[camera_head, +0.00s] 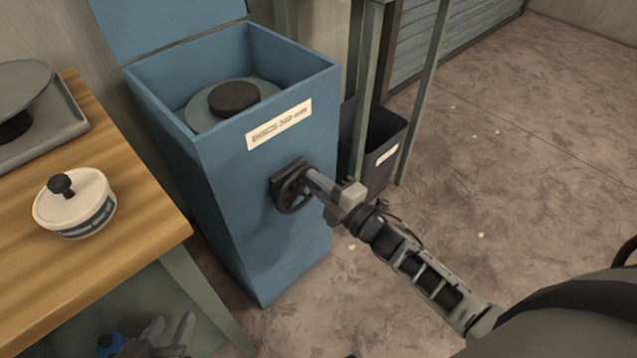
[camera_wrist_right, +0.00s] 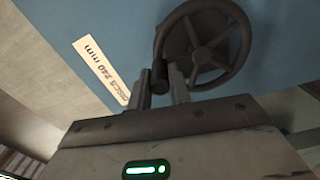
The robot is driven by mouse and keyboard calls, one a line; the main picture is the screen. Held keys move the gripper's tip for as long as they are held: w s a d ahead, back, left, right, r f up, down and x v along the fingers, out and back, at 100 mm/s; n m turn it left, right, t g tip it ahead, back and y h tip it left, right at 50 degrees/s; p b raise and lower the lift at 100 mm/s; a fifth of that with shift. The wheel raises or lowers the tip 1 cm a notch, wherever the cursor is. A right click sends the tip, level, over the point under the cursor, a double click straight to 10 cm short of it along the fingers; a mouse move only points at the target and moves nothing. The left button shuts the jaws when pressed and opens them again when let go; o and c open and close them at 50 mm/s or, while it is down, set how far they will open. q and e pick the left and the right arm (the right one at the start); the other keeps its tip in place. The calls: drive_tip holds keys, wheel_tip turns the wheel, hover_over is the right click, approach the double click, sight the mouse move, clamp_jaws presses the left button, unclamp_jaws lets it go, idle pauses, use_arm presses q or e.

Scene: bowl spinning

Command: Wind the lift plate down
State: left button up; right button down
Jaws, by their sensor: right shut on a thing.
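The blue cabinet (camera_head: 265,225) stands open at the top, its lid tilted back. Inside, near the top, is the grey round lift plate (camera_head: 268,88) with a dark round block (camera_head: 233,97) on it. A dark handwheel (camera_head: 292,190) is on the cabinet's front; it also shows in the right wrist view (camera_wrist_right: 204,45). My right gripper (camera_head: 318,184) is at the wheel. In the right wrist view its fingers (camera_wrist_right: 161,90) are shut on the wheel's crank handle (camera_wrist_right: 159,74).
A wooden table (camera_head: 100,265) at left holds a white lidded pot (camera_head: 75,203) and a grey tray (camera_head: 65,125) with a round plate (camera_head: 22,85). A dark bin (camera_head: 385,150) stands behind the cabinet beside green posts (camera_head: 425,90). The floor at right is clear.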

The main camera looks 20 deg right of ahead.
drive_tip(key=shift+r, duration=0.15)
drive_tip(key=c, duration=1.3)
unclamp_jaws()
drive_tip(key=shift+a, duration=0.1)
use_arm(q)
drive_tip(key=shift+a+r+p, duration=0.15)
drive_tip(key=shift+r+p, duration=0.2)
drive_tip(key=shift+r, duration=0.25)
drive_tip(key=shift+a+r+p, duration=0.15)
drive_tip(key=shift+r+p, duration=0.15)
drive_tip(key=shift+r, duration=0.3)
use_arm(e)
drive_tip(key=v, duration=1.6)
use_arm(q)
drive_tip(key=shift+s, duration=0.1)
